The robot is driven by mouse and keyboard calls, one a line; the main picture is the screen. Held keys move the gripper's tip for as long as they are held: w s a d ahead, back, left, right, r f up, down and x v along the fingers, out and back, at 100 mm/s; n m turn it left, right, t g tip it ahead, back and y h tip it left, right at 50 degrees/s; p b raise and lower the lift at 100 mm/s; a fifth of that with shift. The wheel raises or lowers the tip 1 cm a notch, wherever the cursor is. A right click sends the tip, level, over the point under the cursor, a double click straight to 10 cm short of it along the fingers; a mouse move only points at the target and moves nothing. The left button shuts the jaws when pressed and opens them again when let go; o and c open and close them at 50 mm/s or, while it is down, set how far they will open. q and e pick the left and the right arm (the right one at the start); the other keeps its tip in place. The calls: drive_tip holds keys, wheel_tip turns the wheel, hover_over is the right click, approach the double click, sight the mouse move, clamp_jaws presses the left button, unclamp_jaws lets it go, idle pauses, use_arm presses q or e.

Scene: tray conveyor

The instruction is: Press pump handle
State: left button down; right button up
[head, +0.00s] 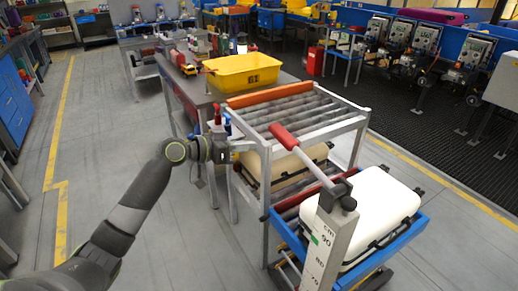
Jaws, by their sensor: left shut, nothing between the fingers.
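The post is marked with numbers and stands at the lower right, in front of a blue tray. My left gripper (249,147) comes in from the left and is shut and empty. It is to the left of the red grip and slightly lower in the picture, apart from it. My right gripper is not in view.
A white case lies in the blue tray (408,242). Another pale case (300,165) sits under the roller conveyor (290,112). A yellow bin (242,72) stands on the table behind. The grey floor at left is clear.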

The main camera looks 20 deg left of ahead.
use_arm(q)
drive_tip(key=shift+s+a+r, duration=0.2)
drive_tip(key=shift+s+a, duration=0.2)
drive_tip(key=shift+s, duration=0.1)
idle(1.1)
